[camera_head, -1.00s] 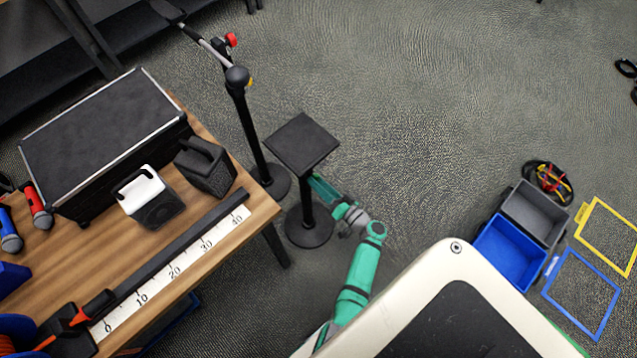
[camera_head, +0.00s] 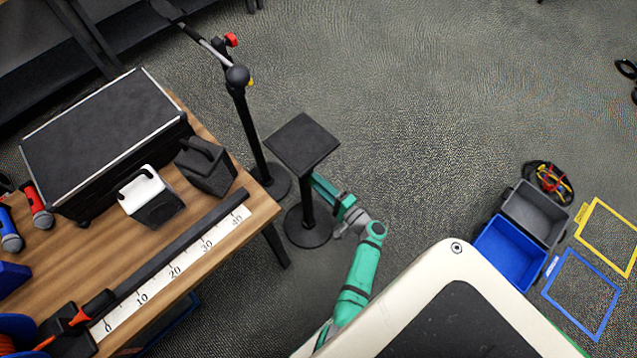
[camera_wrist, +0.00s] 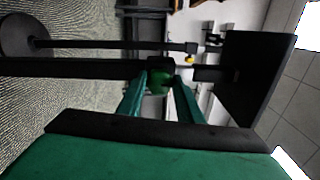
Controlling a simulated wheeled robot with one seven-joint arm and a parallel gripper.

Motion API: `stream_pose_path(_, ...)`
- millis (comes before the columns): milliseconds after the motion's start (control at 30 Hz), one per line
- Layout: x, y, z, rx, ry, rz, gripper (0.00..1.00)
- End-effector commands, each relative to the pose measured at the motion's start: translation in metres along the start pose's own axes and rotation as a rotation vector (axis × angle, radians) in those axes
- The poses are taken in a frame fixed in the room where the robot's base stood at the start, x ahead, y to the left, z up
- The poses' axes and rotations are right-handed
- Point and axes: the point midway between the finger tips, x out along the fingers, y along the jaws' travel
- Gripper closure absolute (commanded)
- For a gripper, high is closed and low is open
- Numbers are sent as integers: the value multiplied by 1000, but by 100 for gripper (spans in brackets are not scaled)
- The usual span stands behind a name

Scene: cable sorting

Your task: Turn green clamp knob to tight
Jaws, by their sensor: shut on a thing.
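The green clamp knob (camera_wrist: 159,83) is on the black post of a small stand, just below its square top, in the wrist view, where the picture lies sideways. My gripper (camera_wrist: 160,78) has one finger on each side of the knob and is shut on it. In the head view my gripper (camera_head: 320,186) reaches the stand's post (camera_head: 308,205) from the right, under the black square plate (camera_head: 302,144). The knob is hidden there by the plate and my gripper. I cannot read the knob's tight or loose position.
A black microphone stand (camera_head: 252,130) rises close to the left of the plate. A wooden table (camera_head: 215,235) with a ruler strip, speakers and a case stands at the left. Blue and grey bins (camera_head: 510,255) are on the floor at right. The floor behind the stand is clear.

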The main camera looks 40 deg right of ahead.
Motion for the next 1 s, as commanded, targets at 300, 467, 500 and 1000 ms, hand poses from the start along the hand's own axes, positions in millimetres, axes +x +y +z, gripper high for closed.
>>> stream_pose_path(300, -2, 1, -1, 82, 4, 1, 90)
stream_pose_path(467, -2, 1, -1, 90, 4, 1, 90)
stream_pose_path(500, -2, 1, -1, 91, 4, 1, 90)
stream_pose_path(1000, -1, 0, 0, 89, 2, 1, 49)
